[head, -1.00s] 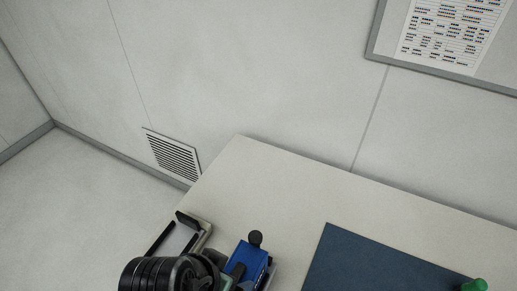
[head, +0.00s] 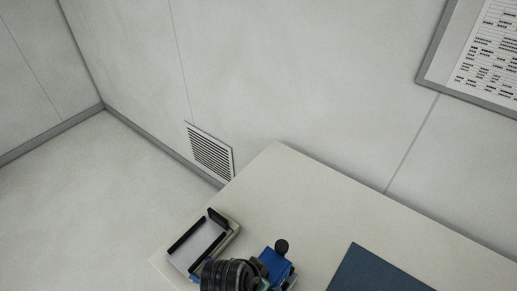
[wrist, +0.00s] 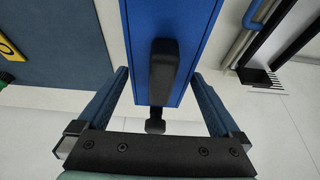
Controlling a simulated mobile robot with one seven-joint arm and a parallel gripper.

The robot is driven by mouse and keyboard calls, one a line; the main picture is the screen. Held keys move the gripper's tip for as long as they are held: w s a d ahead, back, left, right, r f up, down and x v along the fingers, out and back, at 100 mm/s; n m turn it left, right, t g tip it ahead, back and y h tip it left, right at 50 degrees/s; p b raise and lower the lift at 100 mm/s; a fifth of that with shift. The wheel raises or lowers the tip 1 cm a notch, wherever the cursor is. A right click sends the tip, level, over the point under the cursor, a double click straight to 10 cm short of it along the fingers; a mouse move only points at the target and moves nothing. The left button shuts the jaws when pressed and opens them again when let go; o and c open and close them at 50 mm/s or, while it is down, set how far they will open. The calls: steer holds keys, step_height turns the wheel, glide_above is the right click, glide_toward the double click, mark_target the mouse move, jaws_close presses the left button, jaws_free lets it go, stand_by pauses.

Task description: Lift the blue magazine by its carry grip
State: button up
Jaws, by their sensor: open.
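The blue magazine (head: 277,264) stands on the pale table beside my dark wrist, which hides part of it in the head view. A round black knob shows at its far end. In the wrist view the blue magazine (wrist: 200,30) fills the upper middle, with its black carry grip (wrist: 162,70) along its face. My gripper (wrist: 158,78) is open, one finger on each side of the magazine and grip. Gaps show beside the grip, and I see no hold on it. My fingertips are hidden from the head view.
A pale fixture with black rails (head: 203,240) lies just left of the magazine. A dark blue mat (head: 375,272) lies to the right, with bare table (head: 320,220) between. The wall with a vent (head: 210,150) is behind the table.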

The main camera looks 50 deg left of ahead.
steer(key=shift+x, duration=1)
steer(key=shift+w+r, duration=0.1)
jaws_close()
